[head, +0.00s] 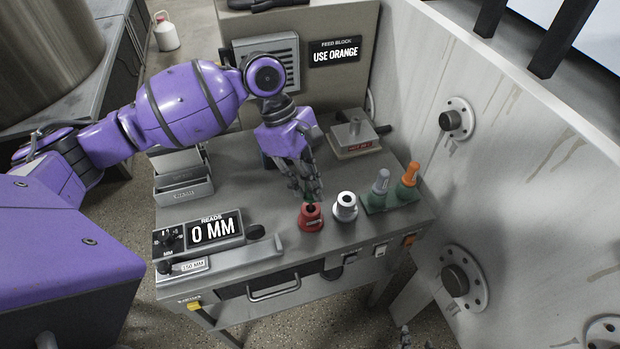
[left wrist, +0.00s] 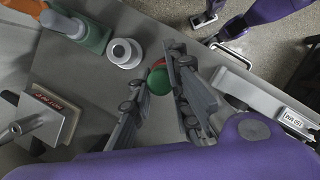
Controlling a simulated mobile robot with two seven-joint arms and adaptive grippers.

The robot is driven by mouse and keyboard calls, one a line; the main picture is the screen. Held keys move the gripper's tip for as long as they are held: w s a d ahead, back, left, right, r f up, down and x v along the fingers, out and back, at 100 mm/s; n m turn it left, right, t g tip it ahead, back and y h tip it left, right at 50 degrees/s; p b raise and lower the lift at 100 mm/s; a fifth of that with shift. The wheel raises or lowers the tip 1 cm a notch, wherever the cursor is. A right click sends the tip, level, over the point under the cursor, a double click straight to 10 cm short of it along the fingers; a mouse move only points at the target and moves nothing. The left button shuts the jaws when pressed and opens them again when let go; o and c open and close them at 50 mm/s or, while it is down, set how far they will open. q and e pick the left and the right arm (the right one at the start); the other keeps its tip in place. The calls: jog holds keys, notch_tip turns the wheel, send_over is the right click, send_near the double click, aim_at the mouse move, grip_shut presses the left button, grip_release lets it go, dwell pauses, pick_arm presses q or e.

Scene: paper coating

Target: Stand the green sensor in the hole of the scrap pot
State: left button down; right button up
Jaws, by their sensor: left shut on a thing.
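My left gripper (head: 307,192) points down just above the red pot (head: 310,220), which I take for the scrap pot; its label is too small to read. In the left wrist view, the left gripper's fingers (left wrist: 158,72) are shut on the green sensor (left wrist: 160,83), seen from above as a green round end. The red pot (left wrist: 159,62) shows only as a sliver beyond it. Whether the sensor's lower end is in the hole is hidden. My right gripper (head: 415,339) shows at the bottom edge, away from the bench, its fingertips apart.
A white pot (head: 345,206) stands close right of the red pot. A gauge reading 0 MM (head: 213,229) lies front left. A sign (head: 334,52) says USE ORANGE.

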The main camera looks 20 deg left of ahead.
pick_arm(q)
jog(key=shift+f, duration=2)
jog(key=c, duration=1.6)
grip_release()
jog(key=shift+r, duration=0.1)
jog(key=v, duration=1.2)
